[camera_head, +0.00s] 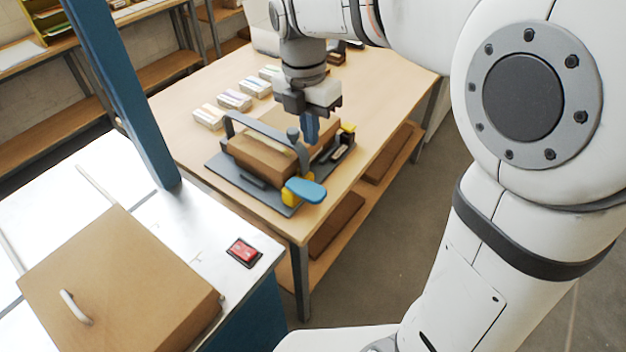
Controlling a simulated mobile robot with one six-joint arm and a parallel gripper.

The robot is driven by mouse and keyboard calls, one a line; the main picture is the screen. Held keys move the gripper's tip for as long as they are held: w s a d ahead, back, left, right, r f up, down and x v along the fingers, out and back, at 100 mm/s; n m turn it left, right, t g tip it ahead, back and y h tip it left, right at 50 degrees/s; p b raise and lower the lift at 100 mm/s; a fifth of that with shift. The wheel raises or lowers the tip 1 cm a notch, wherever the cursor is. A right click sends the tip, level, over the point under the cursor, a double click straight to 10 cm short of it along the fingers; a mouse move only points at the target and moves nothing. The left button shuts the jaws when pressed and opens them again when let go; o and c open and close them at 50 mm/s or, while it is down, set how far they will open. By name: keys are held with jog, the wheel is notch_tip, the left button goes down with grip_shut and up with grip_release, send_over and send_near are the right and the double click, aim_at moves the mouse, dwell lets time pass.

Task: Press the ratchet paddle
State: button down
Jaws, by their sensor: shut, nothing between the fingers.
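A blue paddle (305,190) with a rounded end sticks out from a yellow part (289,195) at the front right corner of a dark flat base on the wooden table. I take it to be the ratchet paddle. My gripper (310,130) points down above the right part of this device, behind and above the paddle and apart from it. Its blue fingers are together with nothing held. Whether the fingertips touch anything on the device cannot be told.
A brown block (262,157) sits on the dark base (222,170) under a grey bar (255,124). Several small wrapped packs (234,100) lie behind. In front stand a white bench with a brown box (115,285), a red switch (243,251) and a blue post (122,90).

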aim_at(316, 192)
jog(key=f, duration=0.9)
jog(key=d+f, duration=0.1)
jog(key=f, duration=0.3)
jog(key=shift+s+f+p, duration=0.25)
jog(key=shift+s+p, duration=0.05)
jog(key=shift+s, duration=0.05)
